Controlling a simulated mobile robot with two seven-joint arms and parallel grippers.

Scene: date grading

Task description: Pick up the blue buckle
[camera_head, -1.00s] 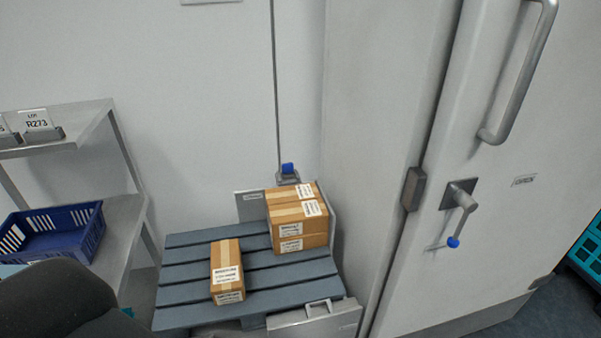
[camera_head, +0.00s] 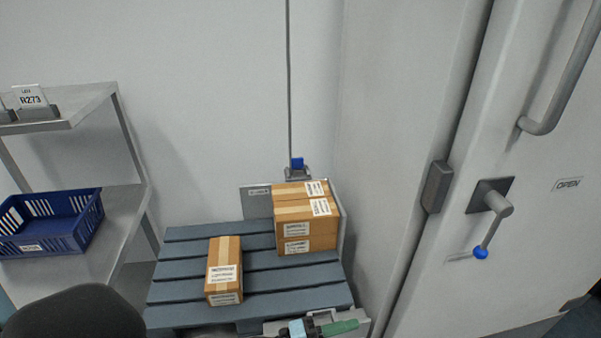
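The blue buckle (camera_head: 297,163) is small and sits upright in a grey holder low on the wall, at the lower end of a thin dark vertical line. It is behind the stacked cartons, and no gripper is near it. A green and dark part (camera_head: 338,327), apparently of one of my grippers, shows at the bottom edge in front of the pallet. It is cut off, so I cannot tell which arm it belongs to or whether it is open. A black rounded part, likely of my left arm, fills the bottom left corner.
A blue-grey slatted pallet (camera_head: 191,251) bears a single carton (camera_head: 224,271) and stacked cartons (camera_head: 306,218). A metal shelf (camera_head: 121,222) with a blue crate (camera_head: 50,222) stands left. A large door (camera_head: 540,225) with a blue-knobbed lever (camera_head: 487,225) is right.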

